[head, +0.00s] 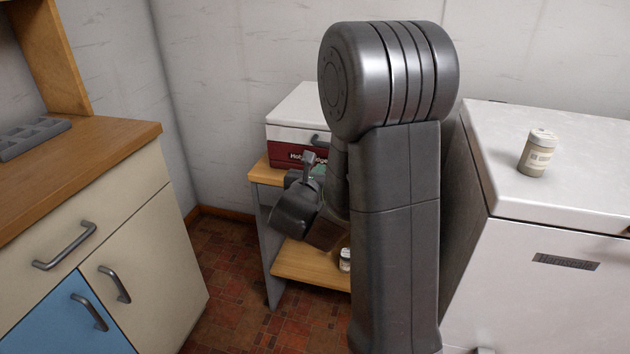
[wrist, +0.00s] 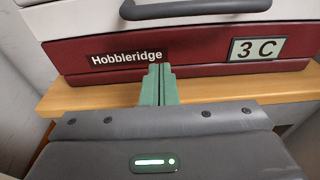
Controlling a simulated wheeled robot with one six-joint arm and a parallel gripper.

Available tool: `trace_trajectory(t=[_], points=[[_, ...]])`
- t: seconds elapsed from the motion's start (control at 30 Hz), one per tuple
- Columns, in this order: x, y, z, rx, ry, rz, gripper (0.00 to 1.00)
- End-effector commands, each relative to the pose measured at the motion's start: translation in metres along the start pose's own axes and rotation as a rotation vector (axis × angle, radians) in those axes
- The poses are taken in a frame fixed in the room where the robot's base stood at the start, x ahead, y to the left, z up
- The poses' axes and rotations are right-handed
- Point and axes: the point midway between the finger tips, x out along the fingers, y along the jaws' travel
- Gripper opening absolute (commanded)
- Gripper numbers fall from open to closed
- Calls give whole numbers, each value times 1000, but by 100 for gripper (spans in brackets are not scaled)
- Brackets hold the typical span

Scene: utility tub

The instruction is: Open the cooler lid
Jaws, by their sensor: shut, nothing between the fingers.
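The cooler (head: 284,142) has a red body and a white lid (head: 296,104), and stands on a small wooden-topped stand in the corner. Its lid looks closed. A dark handle (head: 319,141) is on the lid's front; it also shows at the top of the wrist view (wrist: 195,8). The red front (wrist: 205,50) carries a "Hobbleridge" label and a "3 C" plate. My gripper (wrist: 159,72) has its green fingers together and empty, in front of the red front and below the handle. I cannot tell whether the fingertips touch the cooler. My arm hides the cooler's right part in the head view.
The stand (head: 266,172) has a lower shelf (head: 300,265) with a small jar (head: 344,260). A white chest (head: 560,215) with a jar (head: 538,153) on top is at the right. A wooden-topped cabinet (head: 100,150) is at the left. Tiled floor (head: 225,275) is open between.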

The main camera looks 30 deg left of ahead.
Motion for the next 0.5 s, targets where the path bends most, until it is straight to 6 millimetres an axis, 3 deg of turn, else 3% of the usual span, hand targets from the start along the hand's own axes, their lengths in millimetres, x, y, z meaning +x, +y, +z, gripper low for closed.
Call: trace_trajectory(t=[0.13,0.3,0.5], points=[[33,-1,-2,0,0,-3,0],[23,0,24,1,-2,1,0],[19,-1,36,0,0,-1,0]])
